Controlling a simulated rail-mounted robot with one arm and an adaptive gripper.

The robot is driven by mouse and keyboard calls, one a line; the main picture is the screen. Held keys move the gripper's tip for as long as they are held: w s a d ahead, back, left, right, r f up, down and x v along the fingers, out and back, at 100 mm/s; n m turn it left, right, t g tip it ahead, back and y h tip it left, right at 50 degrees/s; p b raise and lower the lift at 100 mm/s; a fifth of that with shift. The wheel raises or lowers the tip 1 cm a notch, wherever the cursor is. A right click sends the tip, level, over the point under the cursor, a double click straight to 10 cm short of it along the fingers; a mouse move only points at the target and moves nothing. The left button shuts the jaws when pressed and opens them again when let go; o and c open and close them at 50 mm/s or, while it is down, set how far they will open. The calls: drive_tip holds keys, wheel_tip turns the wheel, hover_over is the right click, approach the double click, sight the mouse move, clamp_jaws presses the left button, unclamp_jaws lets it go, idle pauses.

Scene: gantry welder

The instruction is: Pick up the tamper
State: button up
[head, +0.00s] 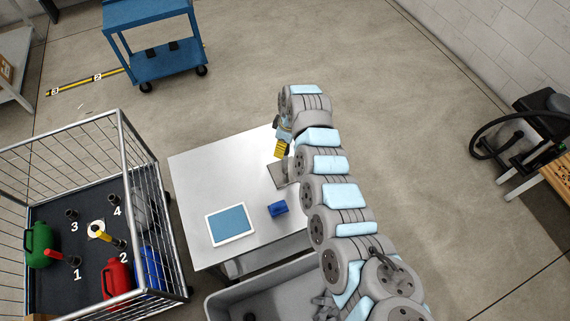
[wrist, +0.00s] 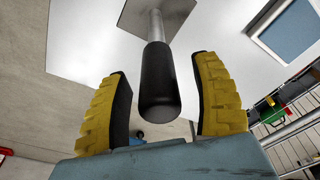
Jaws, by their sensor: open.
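The tamper (wrist: 158,85) has a black rounded handle, a grey metal shaft and a flat square plate. In the head view its grey plate (head: 278,177) rests on the white table near the right edge, and my arm partly hides the rest. My gripper (head: 281,149) has yellow ribbed fingers and is beside the tamper's upper part. In the wrist view my gripper (wrist: 160,72) is open, with the handle between its two fingers. A gap shows on each side of the handle, so I see no grip on it.
On the white table (head: 195,180) are a blue-faced framed panel (head: 230,224) and a small blue block (head: 278,209). A wire cage cart (head: 122,150) with jugs and numbered posts stands at left. A grey bin (head: 285,294) is in front. A blue trolley (head: 150,65) stands behind.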

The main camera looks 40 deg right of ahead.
clamp_jaws()
drive_tip(key=shift+r, duration=0.15)
